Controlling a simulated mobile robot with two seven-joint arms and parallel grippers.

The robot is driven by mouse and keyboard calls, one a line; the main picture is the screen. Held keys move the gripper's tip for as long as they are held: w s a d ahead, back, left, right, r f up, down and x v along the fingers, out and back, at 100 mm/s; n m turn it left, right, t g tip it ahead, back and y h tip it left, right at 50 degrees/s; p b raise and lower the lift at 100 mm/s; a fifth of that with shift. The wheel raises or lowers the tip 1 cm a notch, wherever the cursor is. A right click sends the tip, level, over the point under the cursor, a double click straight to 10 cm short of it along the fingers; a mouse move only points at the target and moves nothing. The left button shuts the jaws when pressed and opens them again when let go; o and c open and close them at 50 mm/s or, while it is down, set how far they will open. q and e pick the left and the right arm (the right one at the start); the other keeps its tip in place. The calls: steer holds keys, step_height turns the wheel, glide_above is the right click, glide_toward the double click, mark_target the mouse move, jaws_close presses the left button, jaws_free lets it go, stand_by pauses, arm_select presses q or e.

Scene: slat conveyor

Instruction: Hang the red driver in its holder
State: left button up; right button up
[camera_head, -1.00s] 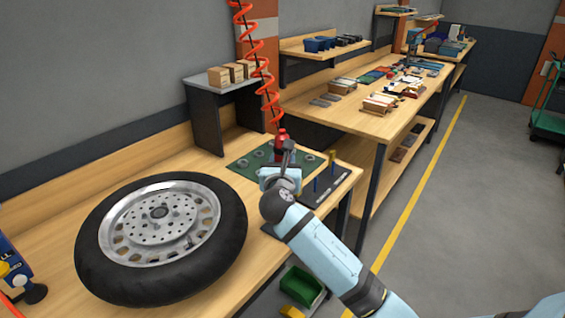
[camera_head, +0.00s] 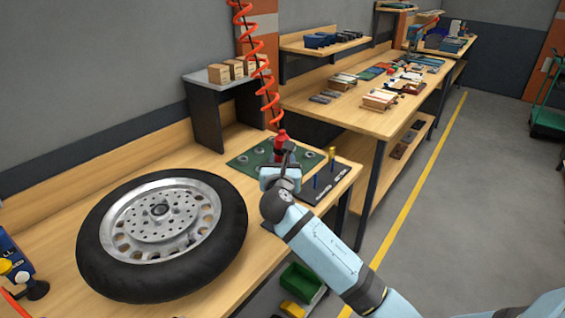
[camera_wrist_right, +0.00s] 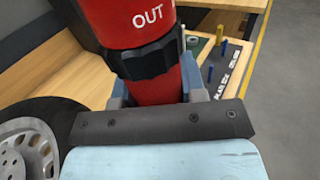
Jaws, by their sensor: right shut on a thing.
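The red driver (camera_head: 281,138) hangs at the lower end of a coiled orange-red hose (camera_head: 262,70) above the bench. My right gripper (camera_head: 280,163) is shut on it. In the right wrist view, the driver's red body (camera_wrist_right: 125,18) carries the white word "OUT" and a black collar (camera_wrist_right: 148,60). The driver stands roughly upright between the fingers (camera_wrist_right: 152,92). Its lower end is hidden by my gripper and wrist. I cannot make out a holder for it with certainty. My left gripper is not in view.
A tyre on a silver wheel (camera_head: 215,265) fills the bench's left part. A green mat (camera_head: 245,160) with round parts and a black labelled board (camera_head: 340,177) with blue and yellow upright pieces lie near the gripper. A dark stand (camera_head: 205,115) carries wooden blocks behind.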

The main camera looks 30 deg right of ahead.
steer(key=shift+f, duration=0.25)
stand_by(0.4)
steer(key=o, duration=1.2)
steer(key=shift+o, duration=0.2)
steer(key=shift+f, duration=0.1)
steer(key=v, duration=1.4)
steer(key=shift+b, duration=0.4)
